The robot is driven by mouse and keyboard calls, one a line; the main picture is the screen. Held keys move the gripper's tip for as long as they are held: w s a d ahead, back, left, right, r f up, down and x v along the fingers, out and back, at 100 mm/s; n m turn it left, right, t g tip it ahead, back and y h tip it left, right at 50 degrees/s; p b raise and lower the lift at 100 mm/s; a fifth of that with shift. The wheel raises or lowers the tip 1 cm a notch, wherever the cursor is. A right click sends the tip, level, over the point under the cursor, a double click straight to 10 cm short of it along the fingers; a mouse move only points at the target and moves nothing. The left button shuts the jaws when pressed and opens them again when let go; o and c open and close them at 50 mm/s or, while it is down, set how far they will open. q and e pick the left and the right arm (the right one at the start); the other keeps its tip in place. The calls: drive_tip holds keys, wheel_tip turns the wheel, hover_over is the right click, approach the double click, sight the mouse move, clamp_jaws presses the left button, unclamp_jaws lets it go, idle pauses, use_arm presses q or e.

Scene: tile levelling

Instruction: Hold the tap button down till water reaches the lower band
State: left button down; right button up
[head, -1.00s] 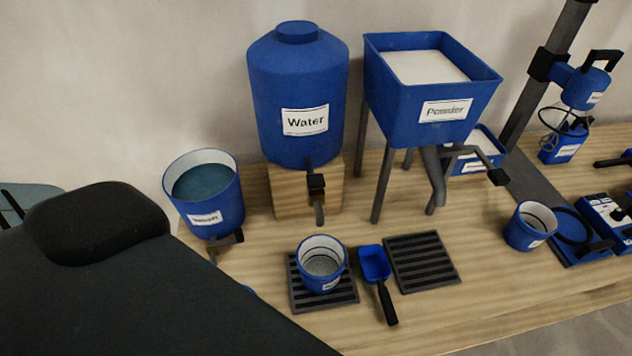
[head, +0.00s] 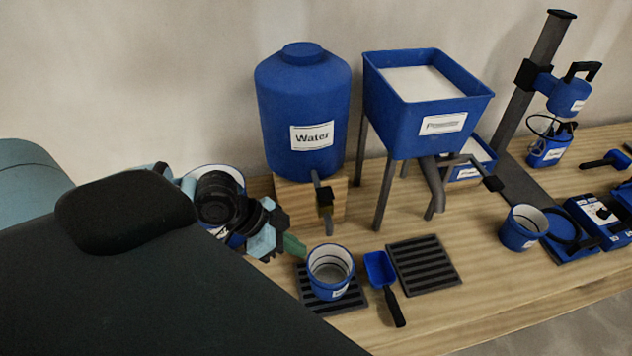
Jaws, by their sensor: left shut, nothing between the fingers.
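The blue water tank (head: 303,102) stands on a wooden block. Its tap, with a dark button (head: 324,198), points down at the front. A blue cup with a pale inside (head: 330,271) stands upright on the left slatted grate (head: 345,302), below and near the tap spout. Dark band lines show inside the cup; its water level is too small to tell. My left gripper (head: 294,246) is shut and empty, left of the tap and just behind and left of the cup, apart from the button. My right gripper is not in view.
A blue bucket (head: 218,173) stands behind my left wrist, mostly hidden. The powder hopper (head: 425,95) on legs stands right of the tank. A blue scoop (head: 381,270) lies between the left grate and a second, empty grate (head: 425,262). Another cup (head: 522,228) is further right.

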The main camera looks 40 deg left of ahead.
sight(331, 191)
use_arm(q)
drive_tip(key=w+a+r+t, duration=0.1)
drive_tip(key=w+a+r, duration=0.2)
drive_tip(key=r, duration=0.5)
drive_tip(key=w+a+r+n+t, duration=0.1)
drive_tip(key=w+a+r, duration=0.2)
drive_tip(key=r, duration=0.6)
drive_tip(key=shift+w+a+r+p, duration=0.2)
drive_tip(key=shift+a+p, duration=0.15)
drive_tip(key=shift+a, duration=0.55)
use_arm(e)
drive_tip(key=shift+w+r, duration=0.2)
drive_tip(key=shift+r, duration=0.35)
use_arm(q)
drive_tip(key=shift+f, duration=0.1)
